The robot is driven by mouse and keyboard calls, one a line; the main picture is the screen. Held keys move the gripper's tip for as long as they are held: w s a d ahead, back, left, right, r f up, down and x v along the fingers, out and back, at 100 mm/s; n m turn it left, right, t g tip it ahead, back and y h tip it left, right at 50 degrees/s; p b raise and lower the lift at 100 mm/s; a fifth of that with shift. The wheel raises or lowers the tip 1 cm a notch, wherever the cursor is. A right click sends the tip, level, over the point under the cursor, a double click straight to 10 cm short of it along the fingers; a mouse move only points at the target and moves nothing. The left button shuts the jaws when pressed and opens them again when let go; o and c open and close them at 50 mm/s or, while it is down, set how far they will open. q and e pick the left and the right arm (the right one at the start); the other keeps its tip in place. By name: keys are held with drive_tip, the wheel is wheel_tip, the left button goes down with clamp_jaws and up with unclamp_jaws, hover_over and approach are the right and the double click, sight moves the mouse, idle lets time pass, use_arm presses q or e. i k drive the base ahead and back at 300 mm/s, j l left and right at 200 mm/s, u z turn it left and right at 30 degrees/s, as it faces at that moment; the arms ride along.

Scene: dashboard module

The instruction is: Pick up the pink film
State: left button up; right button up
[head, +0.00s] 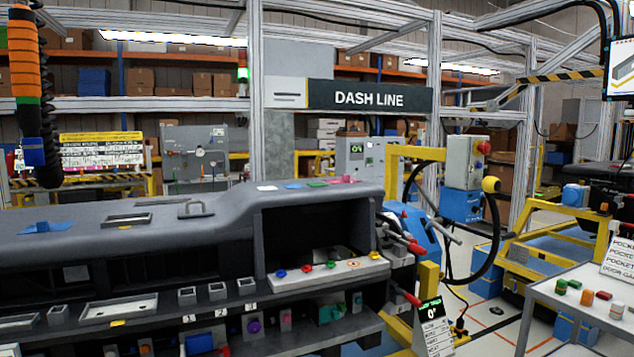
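A small pink piece (343,179), which looks like the pink film, lies on the top of the grey dashboard module (150,215) near its raised right end. A green piece (317,184), a blue piece (293,186) and a white piece (267,188) lie in a row to its left. The pink piece looks slightly crumpled or raised, but it is too small to tell exactly. Neither of my grippers is in view.
A blue sheet (45,227) lies on the dashboard's left part. Red-handled clamps (405,243) stick out at its right end. A yellow frame with a control box (463,163) stands behind on the right. A white table (590,300) with small coloured parts is at far right.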

sight(346, 178)
drive_tip(key=l+u, duration=0.1)
drive_tip(key=u, duration=0.9)
drive_tip(key=l+u, duration=0.75)
drive_tip(key=k+l+u, duration=0.2)
drive_tip(key=l+u, duration=0.2)
drive_tip(key=l, duration=0.2)
